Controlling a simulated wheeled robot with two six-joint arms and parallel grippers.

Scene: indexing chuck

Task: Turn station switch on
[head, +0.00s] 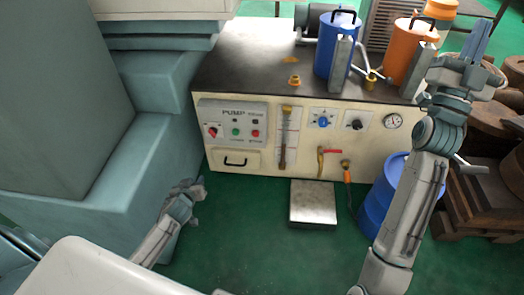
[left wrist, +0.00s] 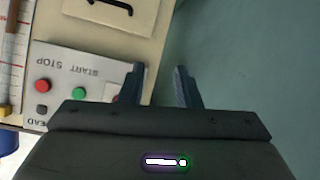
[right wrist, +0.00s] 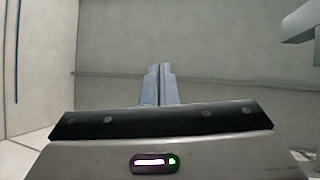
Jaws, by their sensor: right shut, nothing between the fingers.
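The pump panel (head: 232,113) is on the front of the cream station cabinet. It carries a red rotary switch (head: 212,131) at its left, beside green and red buttons. My left gripper (head: 198,184) is below and left of the panel, apart from it. In the left wrist view its fingers (left wrist: 157,85) are spread with nothing between them. The panel appears upside down there, and one finger partly hides a red part, seemingly the switch (left wrist: 109,91). My right gripper (head: 479,40) is raised at the far right, its fingers closed together and empty in the right wrist view (right wrist: 157,84).
A blue canister (head: 324,45) and an orange canister (head: 401,52) stand on the cabinet top. A drawer handle (head: 236,162) is below the panel. A large teal machine body (head: 150,165) borders the left. A metal plate (head: 313,203) lies on the green floor.

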